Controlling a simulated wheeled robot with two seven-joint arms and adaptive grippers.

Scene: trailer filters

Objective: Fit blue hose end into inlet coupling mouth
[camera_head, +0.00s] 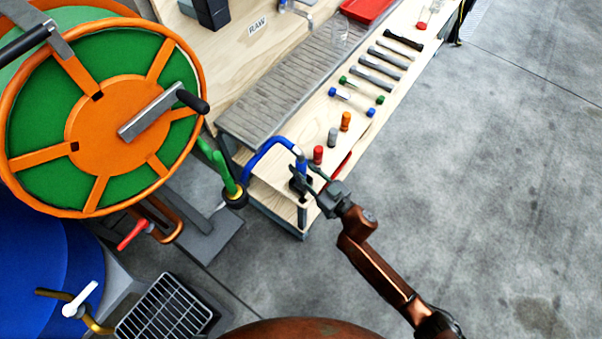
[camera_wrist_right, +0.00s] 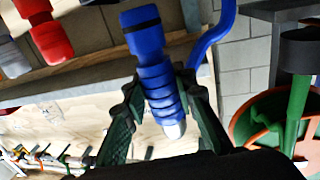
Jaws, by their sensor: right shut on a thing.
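The blue hose (camera_head: 266,147) arches from a black and yellow fitting (camera_head: 235,197) at the green hose over to the bench's near corner. Its blue hose end (camera_head: 301,167) is at my right gripper (camera_head: 307,180). In the right wrist view, the ribbed blue hose end (camera_wrist_right: 150,62) with a black band and a pale tip lies between the two dark fingers of the right gripper (camera_wrist_right: 165,110), which is shut on it. I cannot make out the inlet coupling mouth for certain. My left gripper is out of view.
The wooden bench (camera_head: 275,205) carries a red plug (camera_head: 318,154), a grey plug (camera_head: 333,137), an orange plug (camera_head: 346,121) and several tools. A big orange and green reel (camera_head: 84,182) stands at left. A floor grate (camera_head: 165,308) lies below. Open floor is at right.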

